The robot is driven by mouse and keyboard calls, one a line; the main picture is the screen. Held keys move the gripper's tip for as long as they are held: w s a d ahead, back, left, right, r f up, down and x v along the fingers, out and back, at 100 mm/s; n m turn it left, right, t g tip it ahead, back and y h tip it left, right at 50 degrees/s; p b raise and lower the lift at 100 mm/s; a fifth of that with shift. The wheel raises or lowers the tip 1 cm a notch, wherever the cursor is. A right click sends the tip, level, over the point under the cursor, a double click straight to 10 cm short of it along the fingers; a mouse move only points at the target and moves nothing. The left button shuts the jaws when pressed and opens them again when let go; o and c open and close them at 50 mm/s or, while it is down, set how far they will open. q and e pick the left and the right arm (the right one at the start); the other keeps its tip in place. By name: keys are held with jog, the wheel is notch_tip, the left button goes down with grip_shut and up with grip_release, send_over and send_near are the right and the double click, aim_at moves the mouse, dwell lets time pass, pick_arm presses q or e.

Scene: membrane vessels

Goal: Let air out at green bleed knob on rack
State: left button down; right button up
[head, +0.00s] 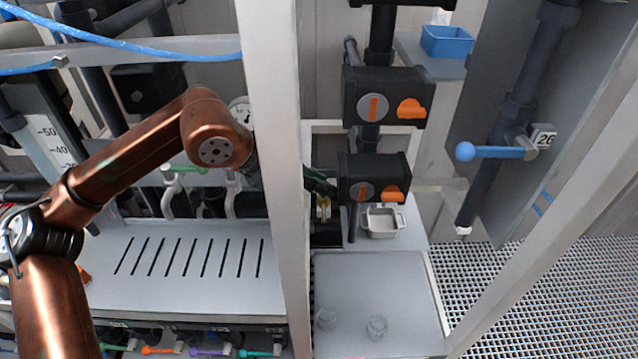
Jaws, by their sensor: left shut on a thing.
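My left arm comes in from the left and its wrist passes behind the white upright post. My left gripper (320,184) shows only in part, as dark fingers just right of the post, beside the lower black valve box. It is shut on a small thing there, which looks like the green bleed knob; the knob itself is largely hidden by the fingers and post. A brass fitting (323,208) sits just below the fingers. A separate green handle (185,169) is on the pipework left of the post. My right gripper is not in view.
The white post (272,150) stands in front of my wrist. Two black valve boxes with orange handles, upper (388,96) and lower (374,178), are on the right. A small metal tray (383,223) is below. A blue-handled valve (490,152) is farther right, above floor grating.

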pick_arm(q)
jog(key=c, duration=1.7)
grip_release()
